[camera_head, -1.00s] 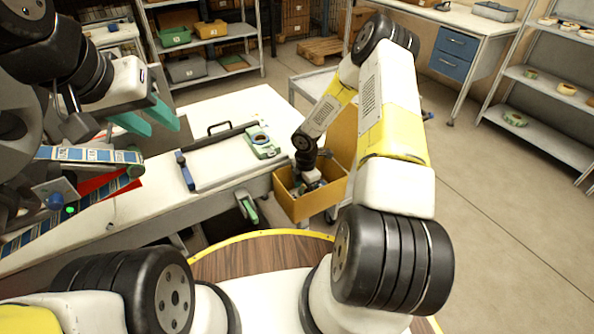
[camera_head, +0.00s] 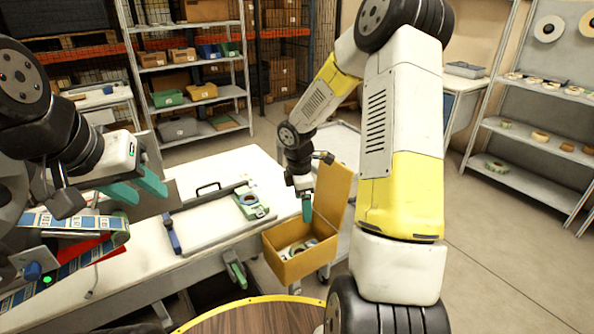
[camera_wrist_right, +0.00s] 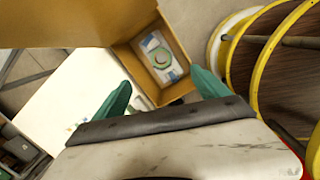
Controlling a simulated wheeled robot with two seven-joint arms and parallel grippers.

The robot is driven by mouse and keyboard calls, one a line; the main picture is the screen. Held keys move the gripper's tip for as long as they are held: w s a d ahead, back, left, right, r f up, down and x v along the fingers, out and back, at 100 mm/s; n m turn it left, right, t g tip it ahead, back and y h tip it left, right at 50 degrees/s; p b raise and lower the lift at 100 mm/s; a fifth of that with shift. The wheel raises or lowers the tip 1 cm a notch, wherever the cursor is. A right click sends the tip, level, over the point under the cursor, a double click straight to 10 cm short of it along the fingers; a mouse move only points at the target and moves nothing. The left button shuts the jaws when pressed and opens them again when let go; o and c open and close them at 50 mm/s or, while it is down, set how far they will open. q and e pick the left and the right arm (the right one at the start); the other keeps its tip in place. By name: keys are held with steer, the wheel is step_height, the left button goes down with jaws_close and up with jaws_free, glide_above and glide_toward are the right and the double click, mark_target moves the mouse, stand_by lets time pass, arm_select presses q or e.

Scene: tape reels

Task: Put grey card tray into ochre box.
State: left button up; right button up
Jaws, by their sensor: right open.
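The ochre box (camera_head: 285,270) stands beyond the bench end with its lid (camera_head: 335,190) open. A pale grey card tray (camera_wrist_right: 148,44) with a green reel on it lies inside the box in the right wrist view. Pale and green contents show in the box in the head view, partly hidden by the front wall. My right gripper (camera_wrist_right: 161,92) is above the box, fingers apart, with nothing between them. In the head view only one of its fingers shows clearly. My left gripper (camera_head: 137,187) is over the bench at left, its green fingers apart and empty.
A white bench (camera_head: 230,168) holds a board with a black handle and a green reel holder (camera_head: 250,203). Labelled strip and a red part lie at the left. A round wooden platform with a yellow rim (camera_wrist_right: 222,55) is close to the box. Shelves stand behind.

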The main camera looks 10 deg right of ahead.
steer(key=s+a+r+m+t+y, duration=0.1)
steer(key=s+a+r+m+t, duration=0.1)
steer(key=s+r+m, duration=0.6)
steer(key=s+a+r+m+t+y, duration=0.2)
steer(key=s+r+m, duration=0.7)
steer(key=s+r, duration=0.5)
step_height(320, 180, up, 4)
steer(key=shift+s+r+t, duration=0.15)
steer(key=shift+s+t, duration=0.2)
steer(key=shift+t, duration=0.25)
